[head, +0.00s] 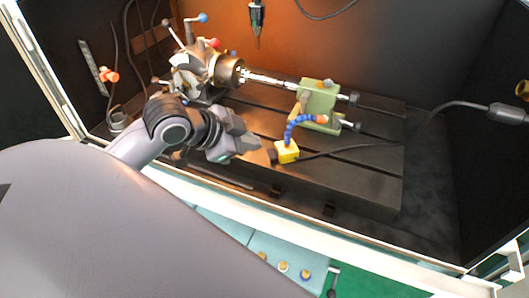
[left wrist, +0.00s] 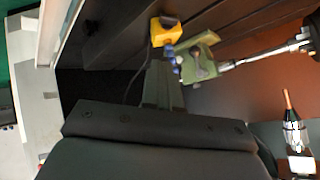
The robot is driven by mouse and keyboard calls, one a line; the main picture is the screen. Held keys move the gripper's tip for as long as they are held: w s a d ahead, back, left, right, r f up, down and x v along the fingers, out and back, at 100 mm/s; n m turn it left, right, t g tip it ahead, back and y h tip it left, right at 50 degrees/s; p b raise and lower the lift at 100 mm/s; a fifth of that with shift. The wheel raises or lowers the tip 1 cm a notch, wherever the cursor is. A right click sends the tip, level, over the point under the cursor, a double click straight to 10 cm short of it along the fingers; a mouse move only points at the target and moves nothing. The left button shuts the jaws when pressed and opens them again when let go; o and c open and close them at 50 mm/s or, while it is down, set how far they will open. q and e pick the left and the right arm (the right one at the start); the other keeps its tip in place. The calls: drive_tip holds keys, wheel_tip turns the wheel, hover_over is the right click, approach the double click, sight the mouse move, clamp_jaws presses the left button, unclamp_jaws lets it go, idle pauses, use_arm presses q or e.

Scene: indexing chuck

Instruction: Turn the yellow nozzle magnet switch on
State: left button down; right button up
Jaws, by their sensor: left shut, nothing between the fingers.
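The yellow nozzle magnet base (head: 288,152) sits on the slotted black machine bed, with a blue segmented hose (head: 292,128) rising from it to an orange tip. A dark knob (head: 272,156) shows on its left side. In the left wrist view the yellow base (left wrist: 165,31) is at the top, beyond the fingertips. My left gripper (head: 254,146) is shut and empty, just left of the yellow base, with a small gap that I cannot judge exactly. In the left wrist view its fingers (left wrist: 162,84) are together. My right gripper is not in view.
A green tailstock (head: 318,103) stands behind the hose. The indexing chuck (head: 228,70) with several ball-ended levers is behind my left arm. A black cable (head: 350,149) runs right from the base. The enclosure's white front edge (head: 330,238) lies in front. The bed's right part is clear.

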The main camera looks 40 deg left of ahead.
sight(275, 156)
use_arm(q)
drive_tip(key=w+f, duration=0.1)
drive_tip(key=f, duration=0.1)
drive_tip(key=w+f, duration=0.4)
drive_tip(key=shift+d+f, duration=0.25)
drive_tip(key=shift+f, duration=0.1)
drive_tip(key=shift+w+a+f, duration=0.1)
drive_tip(key=shift+a+f, duration=0.1)
drive_tip(key=shift+f, duration=0.3)
